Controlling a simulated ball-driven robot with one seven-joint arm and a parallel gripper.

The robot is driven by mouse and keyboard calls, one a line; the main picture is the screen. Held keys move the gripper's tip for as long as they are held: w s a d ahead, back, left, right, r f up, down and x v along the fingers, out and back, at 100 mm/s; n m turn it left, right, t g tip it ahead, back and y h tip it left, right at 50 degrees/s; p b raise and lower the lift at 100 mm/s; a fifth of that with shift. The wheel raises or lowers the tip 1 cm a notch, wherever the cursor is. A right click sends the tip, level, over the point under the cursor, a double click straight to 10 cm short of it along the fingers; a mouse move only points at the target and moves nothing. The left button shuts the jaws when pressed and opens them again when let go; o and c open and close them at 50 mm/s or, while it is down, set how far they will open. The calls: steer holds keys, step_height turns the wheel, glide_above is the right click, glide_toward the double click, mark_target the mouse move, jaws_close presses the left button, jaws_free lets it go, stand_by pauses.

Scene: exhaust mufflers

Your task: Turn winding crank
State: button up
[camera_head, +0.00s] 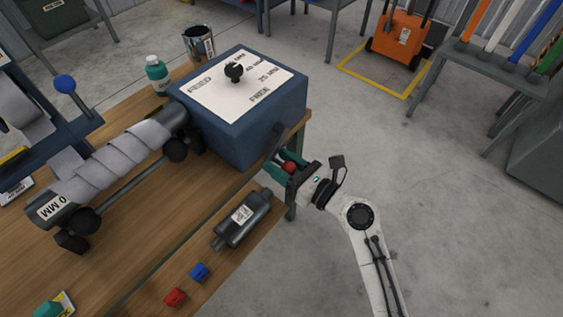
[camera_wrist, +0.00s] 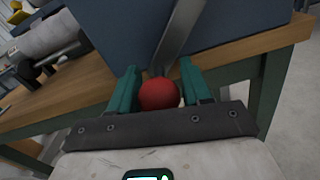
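The winding crank is a flat grey metal arm (camera_wrist: 178,38) on the side of the blue box (camera_head: 277,124), with a round red knob (camera_wrist: 160,94) at its end. My gripper (camera_wrist: 160,85) has its teal fingers on both sides of the red knob and is shut on it, with hardly any gap visible. In the head view the red knob (camera_head: 289,167) shows between the fingers, beside the box's right lower corner. A white dial plate (camera_head: 235,100) with a black pointer knob (camera_head: 233,72) is on the box top.
A roller wrapped in grey strip (camera_head: 110,163) joins the box on the wooden table (camera_head: 165,228). A dark muffler (camera_head: 243,218), a blue block (camera_head: 199,272) and a red block (camera_head: 175,297) lie at the front.

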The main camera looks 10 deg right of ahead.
steer(key=shift+a, duration=0.1)
jaws_close()
steer(key=shift+s+r, duration=0.1)
steer(key=shift+r, duration=0.05)
